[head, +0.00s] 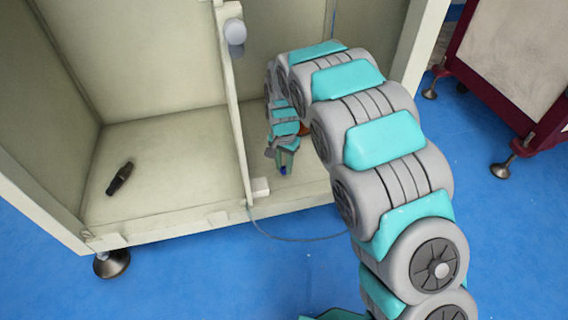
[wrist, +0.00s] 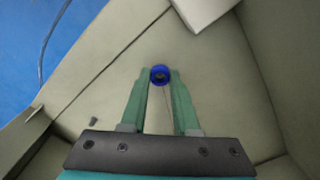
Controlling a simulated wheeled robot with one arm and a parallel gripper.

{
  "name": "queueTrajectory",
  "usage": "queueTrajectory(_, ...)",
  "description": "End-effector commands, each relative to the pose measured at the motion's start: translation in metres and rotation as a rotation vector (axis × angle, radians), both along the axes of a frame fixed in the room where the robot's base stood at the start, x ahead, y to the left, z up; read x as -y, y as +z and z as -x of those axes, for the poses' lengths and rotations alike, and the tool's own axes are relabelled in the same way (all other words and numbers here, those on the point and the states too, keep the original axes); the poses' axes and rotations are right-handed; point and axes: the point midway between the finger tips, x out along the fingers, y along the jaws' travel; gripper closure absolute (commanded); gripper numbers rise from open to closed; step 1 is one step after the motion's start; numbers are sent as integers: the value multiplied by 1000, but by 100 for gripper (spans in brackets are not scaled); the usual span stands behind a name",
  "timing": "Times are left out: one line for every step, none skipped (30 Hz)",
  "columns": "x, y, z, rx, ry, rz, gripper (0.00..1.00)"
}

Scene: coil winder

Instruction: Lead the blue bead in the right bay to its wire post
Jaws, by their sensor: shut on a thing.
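The blue bead (wrist: 160,74) is a small ring with a dark centre, held between the fingertips of my gripper (wrist: 158,80) in the wrist view. A thin pale line, perhaps wire, runs from it back between the fingers. In the head view my gripper (head: 284,165) reaches down into the right bay (head: 315,185), with the blue bead (head: 283,171) just showing at its tips, low near the front of the bay and right of the divider. I cannot make out the wire post for certain; my arm hides much of the bay's back.
The divider (head: 236,110) carries a round pale knob (head: 235,31) high up and a white block (head: 261,187) at its foot. A dark tool (head: 120,178) lies in the left bay. A thin cable (head: 300,240) loops outside the front edge. A red cart (head: 505,75) stands right.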

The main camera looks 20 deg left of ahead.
Motion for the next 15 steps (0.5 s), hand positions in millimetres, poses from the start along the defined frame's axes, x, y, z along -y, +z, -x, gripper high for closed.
queueTrajectory(0,-2,0,0,0,0,100)
queueTrajectory(0,-3,0,0,0,0,100)
queueTrajectory(0,-4,0,0,0,0,100)
queueTrajectory(0,-4,0,0,0,0,100)
queueTrajectory(0,-5,0,0,0,0,100)
queueTrajectory(0,-6,0,0,0,0,100)
queueTrajectory(0,-7,0,0,0,0,100)
queueTrajectory(0,-8,0,0,0,0,100)
queueTrajectory(0,-9,0,0,0,0,100)
queueTrajectory(0,-10,0,0,0,0,100)
queueTrajectory(0,-11,0,0,0,0,100)
queueTrajectory(0,-12,0,0,0,0,100)
queueTrajectory(0,-12,0,0,0,0,100)
queueTrajectory(0,-12,0,0,0,0,69)
queueTrajectory(0,-12,0,0,0,0,64)
